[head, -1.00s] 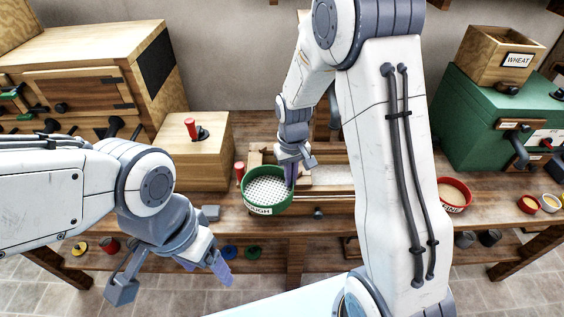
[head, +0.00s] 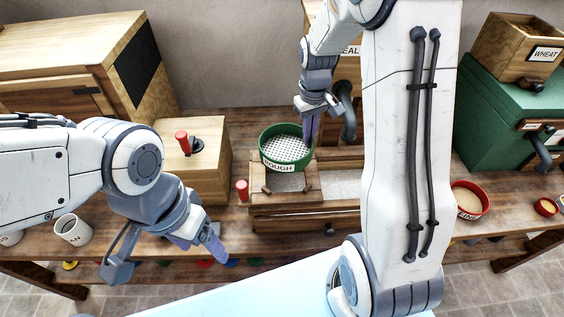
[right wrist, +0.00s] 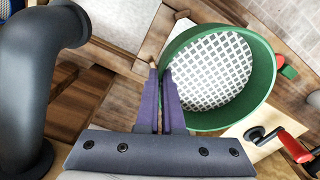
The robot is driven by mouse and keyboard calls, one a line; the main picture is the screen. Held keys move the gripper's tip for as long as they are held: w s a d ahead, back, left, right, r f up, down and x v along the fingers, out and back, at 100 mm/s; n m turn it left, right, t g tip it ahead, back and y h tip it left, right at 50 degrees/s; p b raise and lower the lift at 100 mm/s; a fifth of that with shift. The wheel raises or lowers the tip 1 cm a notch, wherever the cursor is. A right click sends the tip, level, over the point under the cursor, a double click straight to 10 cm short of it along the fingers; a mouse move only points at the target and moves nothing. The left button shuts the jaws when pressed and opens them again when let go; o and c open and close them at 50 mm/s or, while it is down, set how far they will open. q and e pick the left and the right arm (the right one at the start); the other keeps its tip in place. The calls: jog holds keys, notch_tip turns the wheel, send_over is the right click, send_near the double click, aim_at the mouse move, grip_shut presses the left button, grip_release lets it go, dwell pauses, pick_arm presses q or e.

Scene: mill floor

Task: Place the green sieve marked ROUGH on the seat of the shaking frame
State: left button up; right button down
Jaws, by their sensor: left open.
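The green sieve (head: 262,149), with a white mesh and a label reading ROUGH, is above the back of the wooden shaking frame (head: 262,199) in the head view. The frame's pale seat area (head: 287,183) shows just below the label; the sieve hides the rest. My right gripper (head: 310,124) is shut on the sieve's right rim. In the right wrist view its fingers (right wrist: 158,100) pinch the wall of the sieve (right wrist: 262,80), which looks roughly level. I cannot tell whether the sieve touches the frame. My left gripper (head: 165,255) is open and empty, low at the left.
A wooden box with a red-handled crank (head: 188,143) stands left of the frame, and a red knob (head: 242,190) is beside it. A red FINE sieve (head: 468,200) stands on the bench at right. A dark curved pipe (right wrist: 30,90) is close to my right gripper.

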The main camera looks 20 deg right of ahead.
jog(key=f, duration=0.3)
jog(key=f+p, duration=0.1)
jog(key=shift+w+f, duration=0.25)
jog(key=shift+f, duration=0.15)
notch_tip(320, 180, down, 5)
jog(key=shift+f+p, duration=0.1)
jog(key=shift+p, duration=0.5)
jog(key=c, duration=1.5)
grip_release()
jog(key=shift+f, duration=0.15)
jog(key=o, duration=0.4)
jog(key=shift+o, duration=0.2)
